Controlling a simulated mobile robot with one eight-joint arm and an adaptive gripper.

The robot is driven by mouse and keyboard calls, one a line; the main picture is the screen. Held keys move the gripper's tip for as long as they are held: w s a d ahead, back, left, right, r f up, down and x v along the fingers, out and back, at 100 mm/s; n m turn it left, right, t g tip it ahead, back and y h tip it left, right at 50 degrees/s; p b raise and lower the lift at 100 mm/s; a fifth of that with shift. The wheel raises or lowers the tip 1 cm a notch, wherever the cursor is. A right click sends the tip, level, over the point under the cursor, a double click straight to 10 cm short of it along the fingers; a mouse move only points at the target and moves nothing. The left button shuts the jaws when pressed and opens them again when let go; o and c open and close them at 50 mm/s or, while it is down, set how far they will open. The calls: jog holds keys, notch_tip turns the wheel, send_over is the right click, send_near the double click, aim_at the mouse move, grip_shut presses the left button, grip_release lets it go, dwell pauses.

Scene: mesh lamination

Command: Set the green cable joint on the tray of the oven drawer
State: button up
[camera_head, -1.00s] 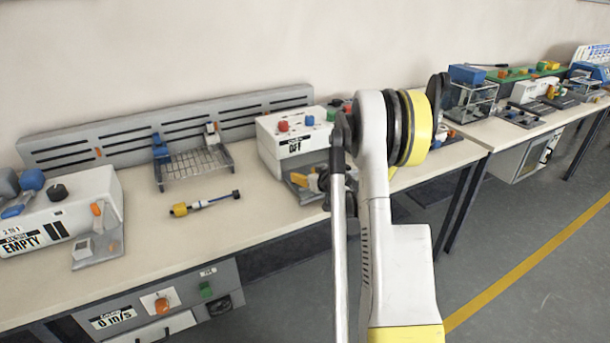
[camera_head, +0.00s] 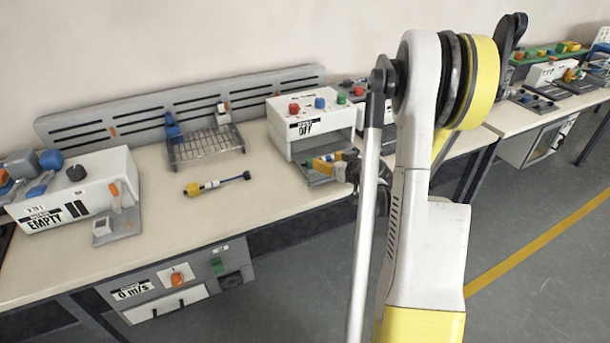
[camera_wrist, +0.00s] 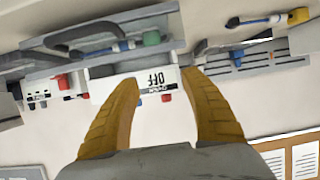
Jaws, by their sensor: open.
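The oven appears to be the white box marked OFF (camera_head: 306,127); it also shows upside down in the wrist view (camera_wrist: 155,82). Its low grey tray (camera_head: 317,178) juts out at the front. In the wrist view a blue cable with a green cable joint (camera_wrist: 152,38) lies on or over the grey tray (camera_wrist: 100,20); the exact contact is unclear. My gripper (camera_head: 332,162) is in front of the box, over the tray area. In the wrist view its two orange fingers (camera_wrist: 160,76) are wide apart, with nothing between them.
A yellow-ended blue cable joint (camera_head: 217,184) lies on the bench (camera_head: 165,228), which is clear around it. A wire rack (camera_head: 205,142) stands behind it. A white machine marked EMPTY (camera_head: 75,190) is at left. A slotted grey rail (camera_head: 180,105) runs along the wall.

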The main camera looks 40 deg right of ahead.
jog(key=s+a+r+n+g+y, duration=0.15)
jog(key=a+r, duration=0.35)
jog(key=a, duration=0.7)
jog(key=a+r+g+y, duration=0.15)
jog(key=a+r, duration=0.35)
jog(key=a, duration=0.6)
jog(key=s+a+r+n+g, duration=0.1)
jog(key=s+a+g, duration=0.2)
jog(key=s+a, duration=1.1)
jog(key=s, duration=0.4)
jog(key=shift+s+a, duration=0.2)
jog(key=shift+s, duration=0.1)
